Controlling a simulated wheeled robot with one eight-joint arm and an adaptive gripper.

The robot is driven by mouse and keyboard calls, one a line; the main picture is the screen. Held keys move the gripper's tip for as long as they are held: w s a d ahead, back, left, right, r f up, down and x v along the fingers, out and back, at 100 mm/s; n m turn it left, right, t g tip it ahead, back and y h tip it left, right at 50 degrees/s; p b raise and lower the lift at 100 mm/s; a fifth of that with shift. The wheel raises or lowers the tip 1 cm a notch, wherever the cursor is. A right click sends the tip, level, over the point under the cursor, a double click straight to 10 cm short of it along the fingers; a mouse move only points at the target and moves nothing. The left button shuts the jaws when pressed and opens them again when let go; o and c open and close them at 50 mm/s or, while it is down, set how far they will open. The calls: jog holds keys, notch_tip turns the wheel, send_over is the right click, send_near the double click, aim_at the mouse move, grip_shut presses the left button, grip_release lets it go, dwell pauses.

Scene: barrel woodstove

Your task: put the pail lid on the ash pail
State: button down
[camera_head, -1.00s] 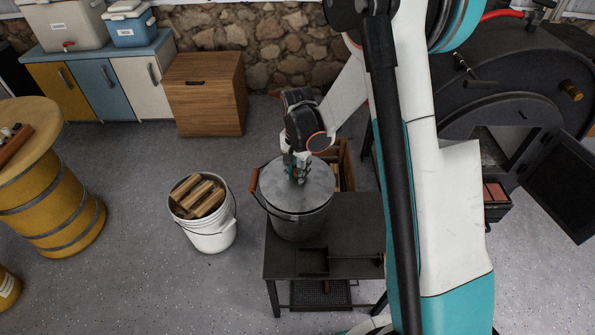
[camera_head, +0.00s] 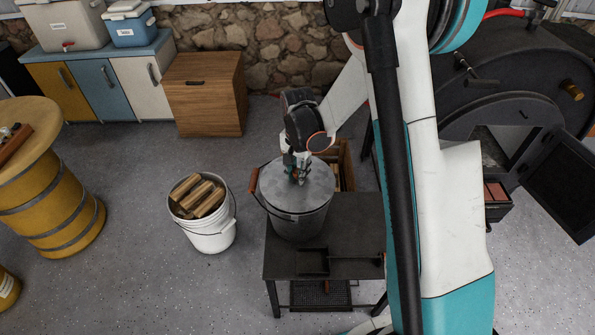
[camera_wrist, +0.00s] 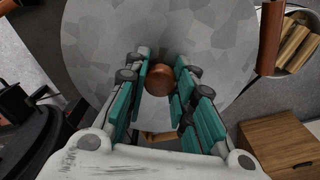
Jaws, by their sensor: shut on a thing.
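The pail lid (camera_head: 316,180) is a round grey metal disc. It lies level over the top of the grey metal ash pail (camera_head: 303,224), roughly centred and covering its mouth. The pail stands upright on a dark metal table. My gripper (camera_head: 298,174) is above the lid, shut on its brown knob. The wrist view shows my gripper (camera_wrist: 159,84) with teal fingers on both sides of the round knob (camera_wrist: 159,80), and the lid (camera_wrist: 100,40) spreads below. Whether a thin gap remains between lid and rim cannot be told. The pail's inside is hidden.
The dark table (camera_head: 355,225) holds a small black shovel (camera_head: 315,262) in front of the pail. A white bucket of split wood (camera_head: 208,236) stands on the floor to the left. A wooden crate (camera_head: 346,158) is behind. The stove (camera_head: 500,95) is at right, door open.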

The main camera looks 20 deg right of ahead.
jog(key=shift+f+b, duration=0.65)
dwell(1.4)
jog(key=c, duration=1)
grip_release()
jog(key=shift+o, duration=0.2)
jog(key=shift+r+p, duration=2.15)
jog(key=shift+r, duration=1.35)
